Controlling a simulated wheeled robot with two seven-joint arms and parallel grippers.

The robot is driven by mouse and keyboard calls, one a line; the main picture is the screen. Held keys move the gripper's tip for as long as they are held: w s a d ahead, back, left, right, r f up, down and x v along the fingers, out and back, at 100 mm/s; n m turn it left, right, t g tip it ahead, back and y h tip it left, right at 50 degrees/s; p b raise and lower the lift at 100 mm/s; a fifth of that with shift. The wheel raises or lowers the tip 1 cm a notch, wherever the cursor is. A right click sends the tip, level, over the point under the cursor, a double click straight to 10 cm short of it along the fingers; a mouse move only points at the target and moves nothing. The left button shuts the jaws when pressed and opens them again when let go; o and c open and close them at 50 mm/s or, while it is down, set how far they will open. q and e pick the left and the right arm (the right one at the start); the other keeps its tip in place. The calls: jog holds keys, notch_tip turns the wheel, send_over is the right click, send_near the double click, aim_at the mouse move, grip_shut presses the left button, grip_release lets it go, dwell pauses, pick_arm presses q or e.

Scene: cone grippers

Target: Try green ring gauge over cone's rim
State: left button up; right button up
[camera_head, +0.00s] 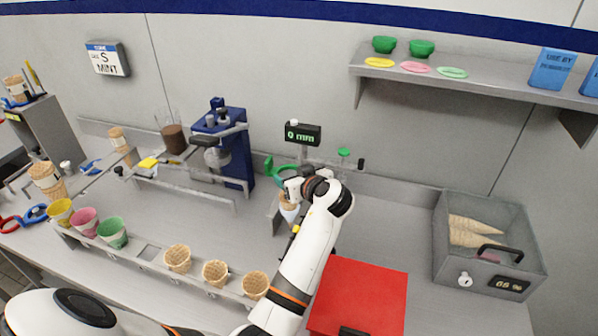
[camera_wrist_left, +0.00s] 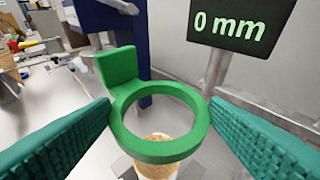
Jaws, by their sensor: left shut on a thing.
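The green ring gauge (camera_wrist_left: 160,155), a ring with a square tab, sits between the teal fingers of my left gripper (camera_wrist_left: 162,108). The gripper is shut on its sides. In the head view the ring gauge (camera_head: 286,172) is at the gripper (camera_head: 292,186), beside the measuring post. A waffle cone (camera_wrist_left: 155,171) shows beneath the ring's near edge, partly hidden by it. In the head view this cone (camera_head: 289,211), with a white lower part, stands under the gripper. The ring looks above the cone's rim; the exact gap is unclear. My right gripper is out of view.
A display reading 0 mm (camera_head: 303,134) stands just behind the ring. A rail of cones (camera_head: 215,272) runs along the front.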

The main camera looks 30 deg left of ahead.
pick_arm(q)
jog(key=shift+s+r, duration=0.2)
jog(key=shift+s, duration=0.25)
jog(key=shift+f, duration=0.1)
jog(key=shift+w+f, duration=0.2)
jog(key=shift+w+f+b, duration=0.1)
jog(key=shift+f+b, duration=0.5)
jog(key=shift+f, duration=0.4)
jog(key=shift+f+b, duration=1)
jog(key=shift+f, duration=0.4)
jog(key=shift+f+b, duration=0.35)
jog(key=shift+f, duration=0.2)
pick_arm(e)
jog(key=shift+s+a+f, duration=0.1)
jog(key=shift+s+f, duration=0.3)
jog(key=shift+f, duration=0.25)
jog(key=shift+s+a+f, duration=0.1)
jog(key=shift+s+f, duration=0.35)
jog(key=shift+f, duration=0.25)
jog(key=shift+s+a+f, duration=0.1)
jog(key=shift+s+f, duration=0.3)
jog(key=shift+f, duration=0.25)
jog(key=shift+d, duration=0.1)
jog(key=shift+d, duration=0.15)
